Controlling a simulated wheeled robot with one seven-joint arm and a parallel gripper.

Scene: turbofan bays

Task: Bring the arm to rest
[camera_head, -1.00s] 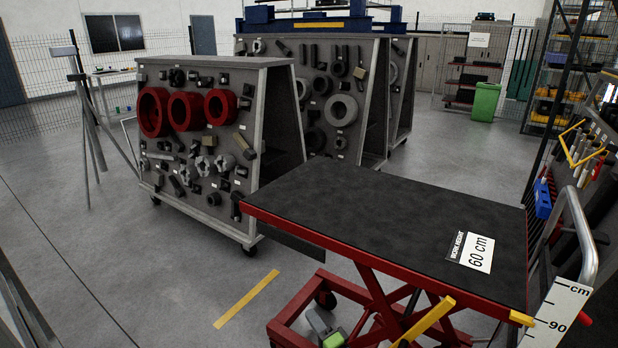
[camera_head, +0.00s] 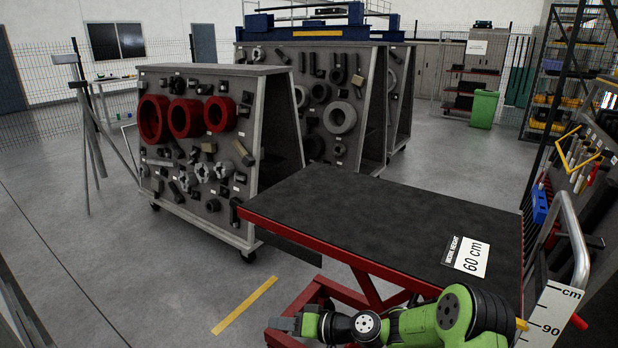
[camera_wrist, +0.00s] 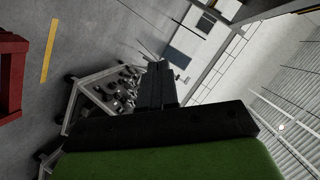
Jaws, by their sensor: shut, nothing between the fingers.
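My green and black arm (camera_head: 445,318) reaches in from the lower right of the head view, in front of the lift table. My gripper (camera_head: 280,324) is at its left end, low in the picture, by the table's red frame. In the wrist view the dark fingers of my gripper (camera_wrist: 159,70) lie together in the middle, with nothing seen between them. Whether the arm touches the table frame cannot be told.
The red lift table (camera_head: 365,215) has a bare black top with a "60 cm" label. A grey tool board (camera_head: 205,150) with red rings stands behind it at left. A height scale (camera_head: 550,318) and push handle (camera_head: 578,240) are at right.

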